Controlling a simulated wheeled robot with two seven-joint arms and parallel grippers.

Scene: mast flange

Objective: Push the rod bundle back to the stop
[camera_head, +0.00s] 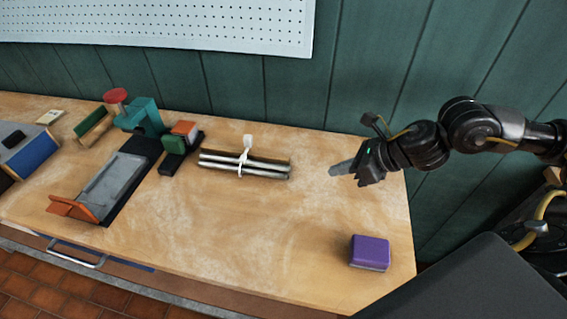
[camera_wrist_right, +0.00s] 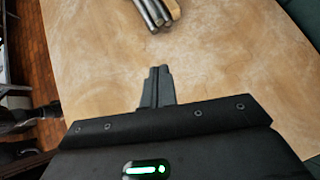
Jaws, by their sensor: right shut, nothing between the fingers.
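The rod bundle (camera_head: 222,163), several grey metal rods bound with a white tie (camera_head: 244,158), lies flat on the wooden workbench. Its near rod ends also show at the top of the right wrist view (camera_wrist_right: 152,13). A black bracket with a green and orange block (camera_head: 177,144) stands left of the bundle, with a small gap; I cannot tell if it is the stop. My right gripper (camera_head: 334,171) is shut and empty, right of the bundle and apart from it. Its closed fingertips (camera_wrist_right: 159,71) point toward the rod ends. My left gripper is not in view.
A teal vise-like fixture (camera_head: 139,117) with a red knob stands at the left. A purple block (camera_head: 370,252) sits at the front right of the workbench (camera_head: 270,230). A pegboard (camera_head: 180,22) hangs on the green wall. The bench between gripper and bundle is clear.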

